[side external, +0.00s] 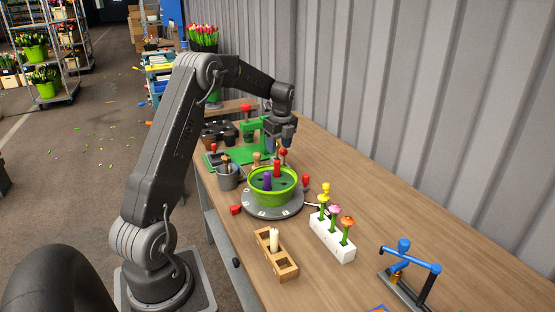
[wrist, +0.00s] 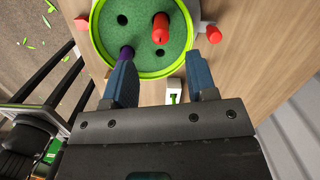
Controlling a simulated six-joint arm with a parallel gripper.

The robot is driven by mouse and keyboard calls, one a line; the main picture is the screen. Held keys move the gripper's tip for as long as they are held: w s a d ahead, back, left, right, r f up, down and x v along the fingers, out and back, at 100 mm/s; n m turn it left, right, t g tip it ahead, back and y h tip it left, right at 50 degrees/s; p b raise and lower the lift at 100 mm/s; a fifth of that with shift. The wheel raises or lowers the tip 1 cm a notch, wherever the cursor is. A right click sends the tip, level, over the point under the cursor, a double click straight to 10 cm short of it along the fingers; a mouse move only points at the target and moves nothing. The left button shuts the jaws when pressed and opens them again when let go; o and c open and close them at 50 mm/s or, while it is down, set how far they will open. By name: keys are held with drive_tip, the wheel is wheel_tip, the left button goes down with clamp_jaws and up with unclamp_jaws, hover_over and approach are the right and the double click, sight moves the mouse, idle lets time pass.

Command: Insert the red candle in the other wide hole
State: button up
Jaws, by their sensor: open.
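The red candle (side external: 277,168) stands upright in the lime-green bowl (side external: 271,199), beside the purple candle (side external: 267,182). In the wrist view the red candle (wrist: 160,31) rises from the green foam, and the purple candle (wrist: 126,54) is to its lower left, partly behind a finger. Whether the red candle's base is seated in a hole is hidden. A dark hole (wrist: 122,19) lies left of the red candle, and a smaller dark hole (wrist: 160,52) lies just below it. My gripper (wrist: 160,70) is open and empty; it also shows above and behind the bowl (side external: 285,143).
The bowl stands on a grey turntable (side external: 262,213) with red knobs. A wooden holder (side external: 286,271) with a white candle and a white block (side external: 323,246) with flowers stand in front. A blue and grey fixture (side external: 410,261) is at right. The table's right side is fairly clear.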

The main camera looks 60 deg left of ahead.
drive_tip(key=shift+d+r, duration=0.15)
drive_tip(key=shift+r, duration=1)
drive_tip(key=shift+d+r, duration=0.15)
drive_tip(key=shift+r, duration=0.95)
drive_tip(key=s+d+r+n+t, duration=0.1)
drive_tip(key=s+d+r+n, duration=0.15)
drive_tip(key=d, duration=0.45)
drive_tip(key=s+d+r+n+t, duration=0.1)
drive_tip(key=s+d+r+n, duration=0.2)
drive_tip(key=d, duration=0.5)
drive_tip(key=s+d+r+n+t, duration=0.1)
drive_tip(key=d+r+n, duration=0.1)
drive_tip(key=d+r, duration=0.35)
drive_tip(key=s+d+f+n+t+h, duration=0.1)
drive_tip(key=s+d+f+n, duration=0.3)
drive_tip(key=s+d+n, duration=0.4)
drive_tip(key=s+d+t, duration=0.1)
drive_tip(key=s+d, duration=0.5)
drive_tip(key=shift+s+d+t, duration=0.35)
drive_tip(key=shift+t, duration=0.05)
